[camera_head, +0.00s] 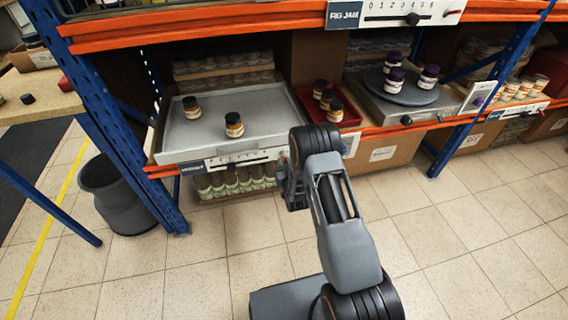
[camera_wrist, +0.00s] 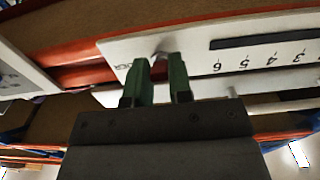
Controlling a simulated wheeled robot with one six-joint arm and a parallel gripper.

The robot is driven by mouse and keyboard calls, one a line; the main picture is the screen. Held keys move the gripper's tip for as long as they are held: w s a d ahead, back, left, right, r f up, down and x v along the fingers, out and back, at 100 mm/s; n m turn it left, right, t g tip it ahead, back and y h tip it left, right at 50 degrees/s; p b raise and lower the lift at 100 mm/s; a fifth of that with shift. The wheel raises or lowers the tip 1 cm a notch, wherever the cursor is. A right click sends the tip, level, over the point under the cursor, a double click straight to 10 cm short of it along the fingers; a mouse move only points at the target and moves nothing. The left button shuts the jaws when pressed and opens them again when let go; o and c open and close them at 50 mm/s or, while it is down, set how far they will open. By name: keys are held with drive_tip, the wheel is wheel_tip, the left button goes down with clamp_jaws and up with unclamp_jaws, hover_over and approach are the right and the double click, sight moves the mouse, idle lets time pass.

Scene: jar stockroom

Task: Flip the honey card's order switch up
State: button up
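A white card (camera_head: 240,159) with a number scale and a dark slot is on the front edge of the left shelf; its blue name label is too small to read. In the wrist view the card (camera_wrist: 225,46) appears upside down, with a small grey switch (camera_wrist: 161,50) near its end. My gripper (camera_wrist: 160,66) has two green fingers set apart, with the switch in line with the gap between them. I cannot tell whether they touch it. In the head view my gripper (camera_head: 287,172) is at the card's right end, partly hidden by my arm.
A grey tray (camera_head: 175,140) with two jars sits above the card. A red tray (camera_head: 348,115) with jars and a turntable (camera_head: 405,91) with jars stand to the right. Blue posts (camera_head: 110,125) and a grey bin (camera_head: 115,195) are left. The floor in front is clear.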

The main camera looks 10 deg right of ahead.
sight(283, 156)
clamp_jaws()
drive_tip(key=r+g+p, duration=0.1)
drive_tip(key=g+p, duration=0.1)
drive_tip(key=p, duration=0.1)
drive_tip(key=shift+s+r+g+p, duration=0.1)
drive_tip(key=shift+r+g+p, duration=0.25)
drive_tip(key=shift+r+g, duration=0.05)
drive_tip(key=g+p, duration=0.1)
drive_tip(key=r+g+p, duration=0.1)
drive_tip(key=g+p, duration=0.1)
drive_tip(key=shift+w+r+g+p, duration=0.15)
drive_tip(key=shift+g+p, duration=0.35)
drive_tip(key=shift+g, duration=0.35)
drive_tip(key=shift+w+r+g+p, duration=0.15)
drive_tip(key=shift+g+p, duration=0.35)
drive_tip(key=shift+g, duration=0.65)
